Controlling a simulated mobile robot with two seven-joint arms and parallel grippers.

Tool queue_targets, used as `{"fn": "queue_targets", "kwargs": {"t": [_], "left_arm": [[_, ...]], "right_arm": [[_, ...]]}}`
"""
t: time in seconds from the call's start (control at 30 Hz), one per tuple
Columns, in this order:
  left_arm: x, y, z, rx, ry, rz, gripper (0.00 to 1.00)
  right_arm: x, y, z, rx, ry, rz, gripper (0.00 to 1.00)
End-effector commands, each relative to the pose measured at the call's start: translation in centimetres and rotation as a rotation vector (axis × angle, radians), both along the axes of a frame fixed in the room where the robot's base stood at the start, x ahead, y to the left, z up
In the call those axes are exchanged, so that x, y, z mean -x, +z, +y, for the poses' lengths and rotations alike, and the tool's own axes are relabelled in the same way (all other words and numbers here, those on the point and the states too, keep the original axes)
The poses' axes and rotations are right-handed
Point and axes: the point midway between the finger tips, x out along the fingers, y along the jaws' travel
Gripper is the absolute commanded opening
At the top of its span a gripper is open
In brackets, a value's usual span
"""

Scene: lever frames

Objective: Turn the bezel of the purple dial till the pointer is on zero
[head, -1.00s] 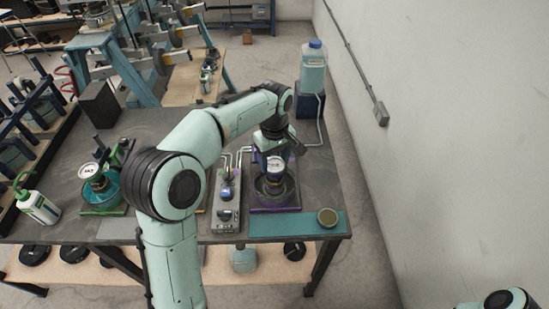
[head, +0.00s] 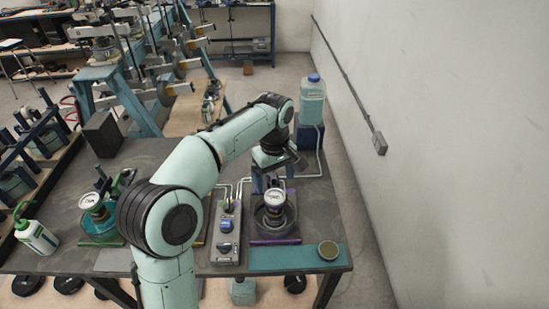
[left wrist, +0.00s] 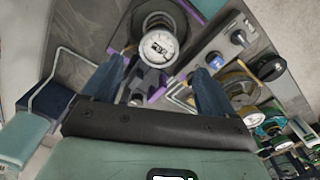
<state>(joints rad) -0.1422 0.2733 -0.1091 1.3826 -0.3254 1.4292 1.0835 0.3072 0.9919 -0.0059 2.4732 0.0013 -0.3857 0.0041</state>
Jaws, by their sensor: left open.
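The purple dial (head: 275,198), a round white-faced gauge on a purple-edged stand, is near the right of the bench. In the left wrist view the dial (left wrist: 158,47) shows up close, just beyond the fingertips. Its pointer is too small to read. My left gripper (head: 274,182) is just behind the dial in the head view. In the left wrist view the left gripper (left wrist: 158,78) is open, its two blue fingers apart and nothing between them held. My right gripper is out of view.
A control box (head: 226,232) with knobs stands left of the dial. A teal mat (head: 285,260) with a small round tin (head: 328,250) lies in front. A bottle (head: 312,100) stands behind, near the wall. A similar green-based dial (head: 90,201) is at the left.

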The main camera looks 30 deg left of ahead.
Motion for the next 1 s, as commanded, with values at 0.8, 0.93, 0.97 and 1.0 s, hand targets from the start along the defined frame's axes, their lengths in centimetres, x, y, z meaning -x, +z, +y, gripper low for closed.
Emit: {"fn": "queue_targets", "kwargs": {"t": [0.8, 0.93, 0.97, 1.0], "left_arm": [[0.0, 7.5, 0.0, 0.001, -0.001, -0.001, 0.87], [0.0, 7.5, 0.0, 0.001, -0.001, -0.001, 0.87], [0.0, 7.5, 0.0, 0.0, -0.001, 0.0, 0.87], [0.0, 7.5, 0.0, 0.001, -0.001, -0.001, 0.87]], "right_arm": [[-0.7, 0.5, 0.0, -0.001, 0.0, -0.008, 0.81], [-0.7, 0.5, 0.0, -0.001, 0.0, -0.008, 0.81], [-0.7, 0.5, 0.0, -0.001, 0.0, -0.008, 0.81], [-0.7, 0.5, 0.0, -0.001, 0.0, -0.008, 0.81]]}}
